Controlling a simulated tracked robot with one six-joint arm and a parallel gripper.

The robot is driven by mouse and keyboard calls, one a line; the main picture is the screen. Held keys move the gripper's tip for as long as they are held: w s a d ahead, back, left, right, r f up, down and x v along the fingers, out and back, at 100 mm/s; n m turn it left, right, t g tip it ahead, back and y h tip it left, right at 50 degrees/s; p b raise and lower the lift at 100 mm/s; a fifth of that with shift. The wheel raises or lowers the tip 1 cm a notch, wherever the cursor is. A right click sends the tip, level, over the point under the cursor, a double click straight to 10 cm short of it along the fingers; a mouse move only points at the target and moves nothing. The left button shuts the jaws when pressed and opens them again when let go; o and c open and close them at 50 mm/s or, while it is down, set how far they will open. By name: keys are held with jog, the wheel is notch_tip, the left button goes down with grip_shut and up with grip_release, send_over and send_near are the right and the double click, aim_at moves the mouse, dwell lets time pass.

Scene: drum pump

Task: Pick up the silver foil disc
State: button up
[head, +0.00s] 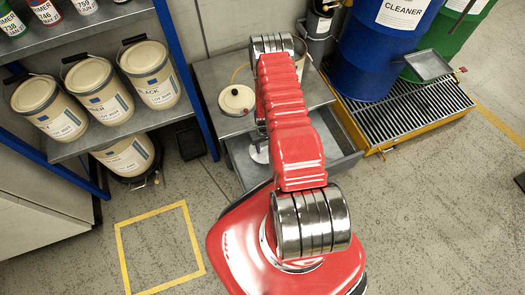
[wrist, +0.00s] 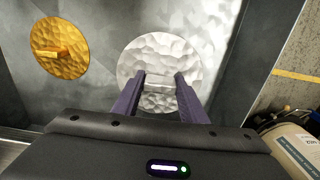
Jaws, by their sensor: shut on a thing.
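The silver foil disc (wrist: 158,52) is round, with a crinkled, shiny surface. It shows in the middle of the wrist view, and a small pale part of it (head: 259,153) shows beside my red arm in the head view. My gripper (wrist: 160,80) has its two purple fingers over the disc's near part, shut on a small raised tab between the tips. Whether the disc touches the grey metal beneath it I cannot tell. In the head view my arm hides the gripper.
A gold foil disc (wrist: 59,48) with a raised tab lies left of the silver one. An open grey drawer (head: 335,165) sits under a workbench holding a cream can (head: 236,99). Shelves with cans stand left; a blue drum (head: 378,55) stands right.

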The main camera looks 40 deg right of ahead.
jog(key=shift+r, duration=0.4)
dwell(0.3)
